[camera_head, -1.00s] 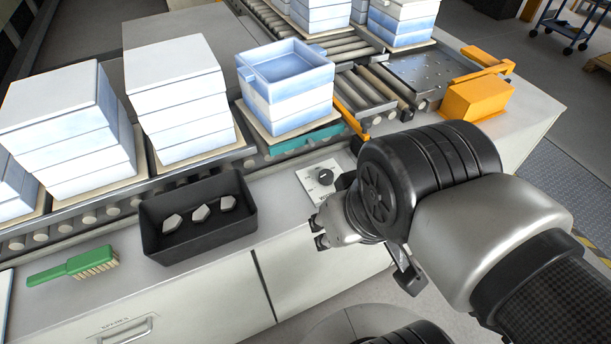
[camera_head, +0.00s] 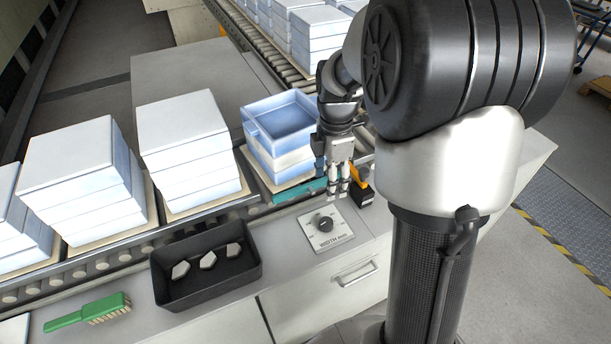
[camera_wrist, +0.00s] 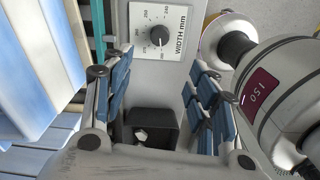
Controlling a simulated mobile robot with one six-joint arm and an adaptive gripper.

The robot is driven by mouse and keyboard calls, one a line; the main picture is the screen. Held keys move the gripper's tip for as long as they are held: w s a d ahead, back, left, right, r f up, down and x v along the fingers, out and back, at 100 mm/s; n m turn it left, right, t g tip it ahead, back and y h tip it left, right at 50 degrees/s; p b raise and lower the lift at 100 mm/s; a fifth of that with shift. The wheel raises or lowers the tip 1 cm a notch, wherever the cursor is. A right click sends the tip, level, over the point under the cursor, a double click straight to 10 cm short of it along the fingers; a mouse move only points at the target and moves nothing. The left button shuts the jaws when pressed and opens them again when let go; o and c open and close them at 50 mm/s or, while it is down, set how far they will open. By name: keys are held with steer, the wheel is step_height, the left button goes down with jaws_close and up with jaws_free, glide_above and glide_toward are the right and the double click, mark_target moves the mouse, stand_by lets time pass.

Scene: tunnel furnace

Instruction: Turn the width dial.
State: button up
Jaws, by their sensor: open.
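The width dial (camera_head: 323,223) is a dark round knob on a pale square plate marked "WIDTH mm", set on the counter beside the conveyor. In the wrist view the dial (camera_wrist: 159,36) shows at the upper middle, ahead of the fingertips and between their lines, with a ring of numbers around it. My gripper (camera_head: 341,188) points down above and behind the plate in the head view, apart from the dial. In the wrist view my gripper (camera_wrist: 160,85) has its blue-padded fingers wide apart with nothing held between them.
A black tray (camera_head: 206,290) with several pale pieces lies left of the dial. A green brush (camera_head: 88,313) lies farther left. Stacked white and blue boxes (camera_head: 283,125) stand on the conveyor close to my gripper. The counter in front of the dial is clear.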

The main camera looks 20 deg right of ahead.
mark_target(326, 221)
step_height(326, 221, down, 18)
steer(key=b, duration=0.5)
steer(key=shift+r, duration=0.25)
steer(key=shift+c, duration=0.5)
steer(key=c, duration=1)
